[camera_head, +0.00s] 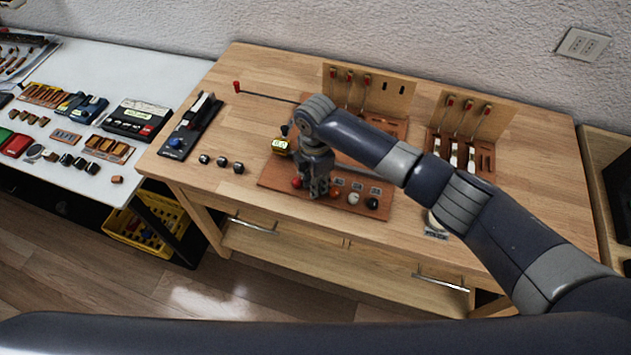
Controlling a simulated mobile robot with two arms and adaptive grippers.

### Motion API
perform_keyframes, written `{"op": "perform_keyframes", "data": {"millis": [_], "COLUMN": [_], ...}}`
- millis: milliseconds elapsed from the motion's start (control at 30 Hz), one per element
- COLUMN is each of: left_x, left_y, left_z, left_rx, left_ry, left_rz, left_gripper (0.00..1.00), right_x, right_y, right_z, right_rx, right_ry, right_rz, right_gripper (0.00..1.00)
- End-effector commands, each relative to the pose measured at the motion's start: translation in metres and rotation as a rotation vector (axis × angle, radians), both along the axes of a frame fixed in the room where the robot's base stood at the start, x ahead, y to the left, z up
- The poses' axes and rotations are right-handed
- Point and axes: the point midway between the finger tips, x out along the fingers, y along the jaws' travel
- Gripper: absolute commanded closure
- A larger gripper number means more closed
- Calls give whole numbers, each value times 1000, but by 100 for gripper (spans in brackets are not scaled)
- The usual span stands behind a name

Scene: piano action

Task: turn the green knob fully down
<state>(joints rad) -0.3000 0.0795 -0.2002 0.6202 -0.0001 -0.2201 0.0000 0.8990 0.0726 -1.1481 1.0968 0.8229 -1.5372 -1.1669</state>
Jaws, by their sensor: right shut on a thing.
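A brown board (274,172) lies on the wooden table (185,175) with a row of small round knobs along its front. A red knob (296,182) is at the left end, then my right gripper (318,192), then an orange knob (335,192), a white knob (353,198) and a black knob (372,203). My right gripper points down and is shut at the gap in the row between red and orange. The green knob there is hidden by the fingers, so its angle cannot be seen. My left gripper is not in view.
Wooden racks with red-tipped levers (350,88) stand behind my right arm. Several dark knobs (221,161) lie on the table's left. A white table (85,165) at left holds many small items.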

Motion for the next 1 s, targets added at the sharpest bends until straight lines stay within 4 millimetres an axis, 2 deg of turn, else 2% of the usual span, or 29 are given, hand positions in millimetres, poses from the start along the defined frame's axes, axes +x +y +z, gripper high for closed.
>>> {"op": "perform_keyframes", "data": {"millis": [300, 333, 367, 1000], "left_x": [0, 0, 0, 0], "left_y": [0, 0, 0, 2], "left_z": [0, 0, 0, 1], "left_rx": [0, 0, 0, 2], "left_ry": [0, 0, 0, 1], "left_rz": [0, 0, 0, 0], "left_gripper": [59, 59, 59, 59], "right_x": [1, 1, 1, 0], "right_y": [0, 0, 0, 0], "right_z": [1, 1, 1, 0], "right_rx": [0, 0, 0, 0], "right_ry": [-2, -2, -2, 0], "right_rz": [2, 2, 2, -46], "right_gripper": [100, 78, 71, 70]}}
